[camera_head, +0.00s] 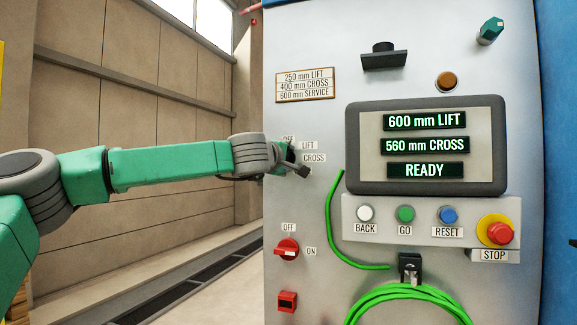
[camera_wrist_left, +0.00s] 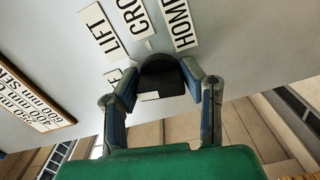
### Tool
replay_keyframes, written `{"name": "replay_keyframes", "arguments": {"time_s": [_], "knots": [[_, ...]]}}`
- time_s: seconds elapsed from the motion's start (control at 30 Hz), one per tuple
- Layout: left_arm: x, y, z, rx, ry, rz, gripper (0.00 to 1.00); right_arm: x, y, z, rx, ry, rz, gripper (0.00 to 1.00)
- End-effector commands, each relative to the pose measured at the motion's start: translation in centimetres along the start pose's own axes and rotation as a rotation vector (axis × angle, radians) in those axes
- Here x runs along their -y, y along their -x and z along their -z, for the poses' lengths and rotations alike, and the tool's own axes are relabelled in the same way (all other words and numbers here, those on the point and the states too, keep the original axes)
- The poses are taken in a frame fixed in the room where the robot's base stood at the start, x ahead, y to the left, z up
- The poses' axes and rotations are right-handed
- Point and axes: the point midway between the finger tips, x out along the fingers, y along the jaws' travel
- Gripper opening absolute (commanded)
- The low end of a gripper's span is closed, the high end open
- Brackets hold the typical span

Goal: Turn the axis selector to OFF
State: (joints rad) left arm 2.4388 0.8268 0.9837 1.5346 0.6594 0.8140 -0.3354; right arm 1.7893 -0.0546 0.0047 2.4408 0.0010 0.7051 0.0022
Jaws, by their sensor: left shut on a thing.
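The axis selector is a dark knob (camera_wrist_left: 160,75) on the panel, with a small pale mark on its near face. My left gripper (camera_wrist_left: 162,88) has its two fingers closed on the sides of this knob. In the head view the left gripper (camera_head: 296,165) reaches the panel from the left and covers the knob. Around the knob are the labels LIFT (camera_wrist_left: 104,32), CROSS, HOME (camera_wrist_left: 180,22) and OFF, the last partly hidden by a finger. I cannot tell for sure which label the knob points to. My right gripper is out of view.
A screen (camera_head: 425,145) reads 600 mm LIFT, 560 mm CROSS, READY. Below it are several buttons and a red STOP button (camera_head: 499,233). A red OFF/ON switch (camera_head: 287,249) sits below my left gripper. A green cable (camera_head: 332,225) hangs to its right.

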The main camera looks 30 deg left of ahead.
Motion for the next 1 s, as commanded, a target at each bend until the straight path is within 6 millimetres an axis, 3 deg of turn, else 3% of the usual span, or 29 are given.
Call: {"name": "replay_keyframes", "arguments": {"time_s": [0.3, 0.87, 0.9, 0.97, 1.0], "knots": [[0.00, -0.04, 0.39, -0.009, 0.146, -0.001, 0.07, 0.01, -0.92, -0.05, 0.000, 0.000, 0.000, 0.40], [0.12, -0.08, 0.34, -0.008, 0.182, 0.003, 0.07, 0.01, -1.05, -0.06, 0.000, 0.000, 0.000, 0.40], [0.13, -0.08, 0.34, -0.008, 0.182, 0.003, 0.39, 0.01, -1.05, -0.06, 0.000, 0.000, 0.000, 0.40], [0.14, -0.08, 0.32, -0.007, 0.181, 0.003, 0.57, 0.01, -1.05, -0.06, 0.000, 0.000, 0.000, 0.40], [0.14, -0.07, 0.29, -0.006, 0.181, 0.003, 0.57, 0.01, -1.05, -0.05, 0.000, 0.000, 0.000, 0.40]]}}
